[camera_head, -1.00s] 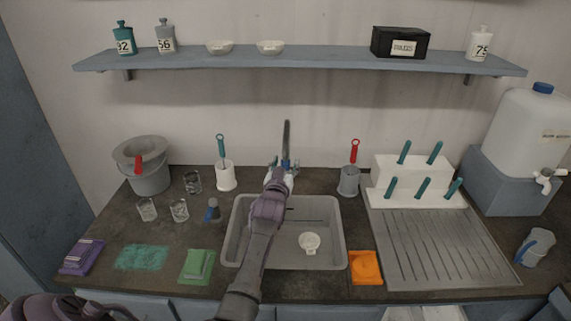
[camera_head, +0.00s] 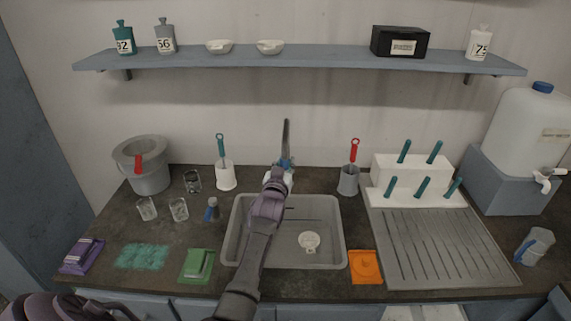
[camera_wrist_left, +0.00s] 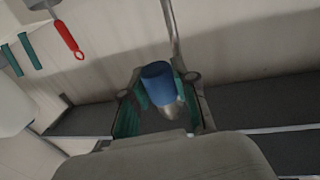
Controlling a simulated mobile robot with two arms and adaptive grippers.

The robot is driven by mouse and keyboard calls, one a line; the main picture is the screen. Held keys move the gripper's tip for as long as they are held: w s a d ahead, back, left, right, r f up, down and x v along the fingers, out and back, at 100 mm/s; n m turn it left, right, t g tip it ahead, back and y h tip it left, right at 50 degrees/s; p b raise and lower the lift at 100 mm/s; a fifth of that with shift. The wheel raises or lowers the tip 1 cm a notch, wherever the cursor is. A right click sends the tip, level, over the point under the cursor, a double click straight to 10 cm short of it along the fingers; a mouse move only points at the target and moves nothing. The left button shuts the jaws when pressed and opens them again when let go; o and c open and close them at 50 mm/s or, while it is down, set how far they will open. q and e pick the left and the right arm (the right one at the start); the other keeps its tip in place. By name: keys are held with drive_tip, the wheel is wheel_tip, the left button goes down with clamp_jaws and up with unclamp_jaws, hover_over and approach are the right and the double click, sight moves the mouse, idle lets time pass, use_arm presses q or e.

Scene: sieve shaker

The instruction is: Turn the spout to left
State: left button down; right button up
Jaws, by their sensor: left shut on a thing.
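The faucet spout (camera_head: 286,137) is a thin grey pipe standing behind the sink (camera_head: 232,238), in front of the wall. It has a blue part (camera_head: 286,163) low on it. In the left wrist view, the grey pipe (camera_wrist_left: 171,30) and the blue part (camera_wrist_left: 157,78) with a silver end show between my fingers. My left gripper (camera_head: 281,175) is at the spout, shut on it, with green pads on either side in the wrist view (camera_wrist_left: 160,97). My left forearm crosses the sink and hides part of it and the faucet's base. My right gripper is not in view.
A white brush holder (camera_head: 226,178) stands left of the faucet, and a grey holder with a red-handled tool (camera_head: 348,180) stands right. A white rack (camera_head: 412,172) and grey draining board (camera_head: 440,250) are further right. A shelf (camera_head: 300,59) runs above.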

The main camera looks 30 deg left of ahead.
use_arm(q)
drive_tip(key=shift+s+a, duration=0.3)
drive_tip(key=shift+a, duration=0.3)
drive_tip(key=s+a, duration=0.2)
drive_tip(key=a, duration=0.7)
drive_tip(key=shift+s, duration=0.15)
drive_tip(key=c, duration=1.3)
unclamp_jaws()
drive_tip(key=o, duration=0.4)
drive_tip(key=shift+a, duration=0.15)
drive_tip(key=shift+o, duration=0.2)
